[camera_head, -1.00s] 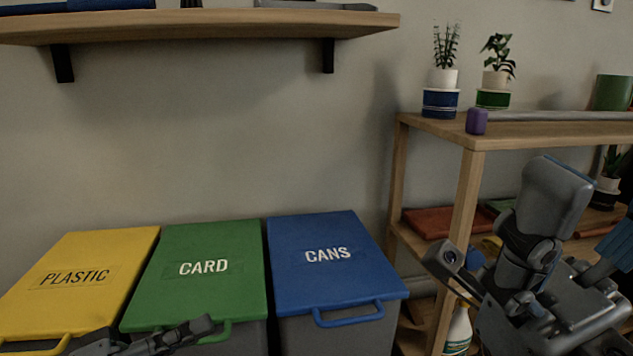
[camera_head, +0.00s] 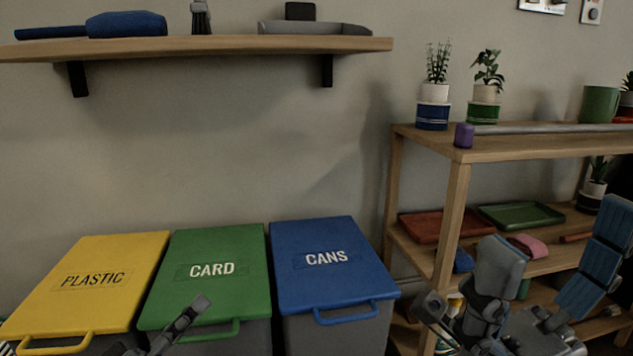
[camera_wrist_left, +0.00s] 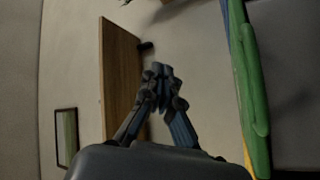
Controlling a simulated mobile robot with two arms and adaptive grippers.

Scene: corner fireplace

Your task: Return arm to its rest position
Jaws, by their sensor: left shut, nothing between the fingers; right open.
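My left gripper (camera_head: 197,304) shows at the bottom of the head view, in front of the green CARD bin (camera_head: 205,262). In the left wrist view its fingers (camera_wrist_left: 160,72) meet at the tips, shut with nothing between them. My right gripper (camera_head: 557,232) is at the lower right of the head view, in front of the shelf unit. Its two fingers point up and stand wide apart, with nothing between them. The lower parts of both arms are cut off by the frame edge.
Yellow PLASTIC (camera_head: 90,280) and blue CANS (camera_head: 325,262) bins flank the green one, lids closed. A wall shelf (camera_head: 220,45) hangs above them. A wooden shelf unit (camera_head: 455,215) with potted plants (camera_head: 433,95) and trays (camera_head: 520,215) stands right. The wall between is clear.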

